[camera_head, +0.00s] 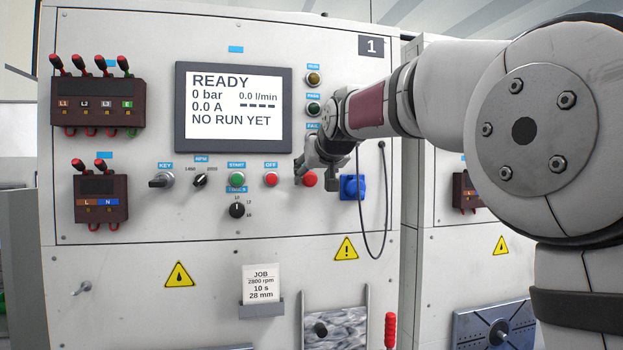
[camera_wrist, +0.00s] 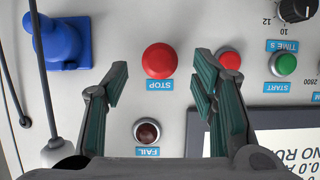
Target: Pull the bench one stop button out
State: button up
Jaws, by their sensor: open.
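The bench one stop button (camera_head: 309,179) is a red mushroom head on the panel marked 1, partly hidden behind my gripper in the head view. In the wrist view, which is upside down, the stop button (camera_wrist: 160,60) shows whole above its blue STOP label. My gripper (camera_head: 315,181) is at the panel in front of it. In the wrist view my gripper (camera_wrist: 160,76) is open and empty, its fingers to either side of the button, apart from it. How far the button stands out from the panel I cannot tell.
The red OFF button (camera_head: 271,180) and green START button (camera_head: 237,179) are left of the stop button. A blue socket (camera_head: 352,187) is close on the right, with a dark cable (camera_head: 384,205) hanging there. The FAIL lamp (camera_wrist: 147,131) and screen (camera_head: 234,107) are near.

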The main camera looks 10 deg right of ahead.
jog(key=v, duration=0.8)
jog(key=shift+s+r, duration=0.15)
jog(key=shift+s, duration=0.15)
jog(key=shift+s, duration=0.1)
